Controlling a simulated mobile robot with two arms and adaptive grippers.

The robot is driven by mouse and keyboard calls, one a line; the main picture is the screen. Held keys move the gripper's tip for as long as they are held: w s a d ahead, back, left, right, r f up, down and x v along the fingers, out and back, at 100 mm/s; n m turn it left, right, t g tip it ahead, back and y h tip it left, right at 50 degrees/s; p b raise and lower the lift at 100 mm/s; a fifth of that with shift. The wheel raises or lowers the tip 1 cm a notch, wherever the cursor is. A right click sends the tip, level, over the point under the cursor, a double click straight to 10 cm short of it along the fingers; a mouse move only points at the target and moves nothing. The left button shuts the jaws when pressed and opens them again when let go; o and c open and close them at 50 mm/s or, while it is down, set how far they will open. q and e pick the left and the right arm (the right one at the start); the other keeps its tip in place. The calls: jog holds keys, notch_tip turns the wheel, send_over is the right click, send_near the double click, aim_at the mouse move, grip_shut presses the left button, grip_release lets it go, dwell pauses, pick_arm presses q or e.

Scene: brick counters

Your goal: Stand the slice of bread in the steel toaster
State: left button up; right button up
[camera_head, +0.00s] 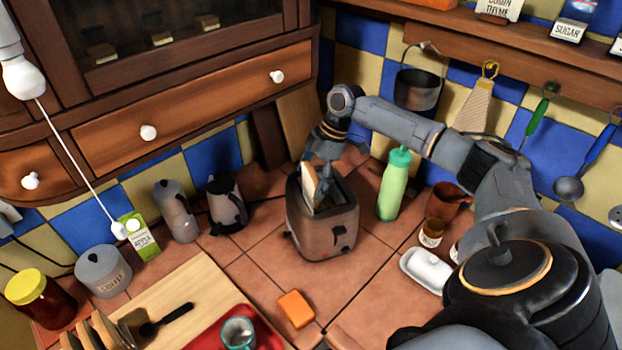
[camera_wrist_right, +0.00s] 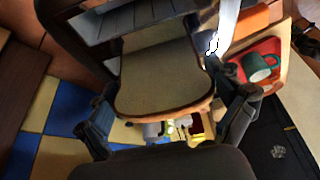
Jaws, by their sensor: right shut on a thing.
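The steel toaster (camera_head: 322,232) stands upright on the tiled counter at the middle of the head view. Its slotted top (camera_wrist_right: 95,18) shows in the wrist view. The slice of bread (camera_head: 309,186) is upright at the toaster's left slot. In the wrist view the slice (camera_wrist_right: 160,75) lies between the fingers, its pale face towards the camera. My right gripper (camera_head: 326,176) is directly above the toaster and shut on the slice. The slice's lower end meets the toaster's top; how deep it sits is hidden. My left gripper is not in view.
A green bottle (camera_head: 394,186) stands right of the toaster, with a white butter dish (camera_head: 426,270) nearer. A dark kettle (camera_head: 227,204) and grey grinder (camera_head: 176,211) stand left. An orange block (camera_head: 296,309) lies in front. A red tray (camera_head: 209,333) holds a teal mug (camera_head: 238,333).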

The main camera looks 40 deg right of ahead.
jog(key=o, duration=0.7)
jog(key=v, duration=1.2)
jog(key=shift+a, duration=0.1)
dwell(0.3)
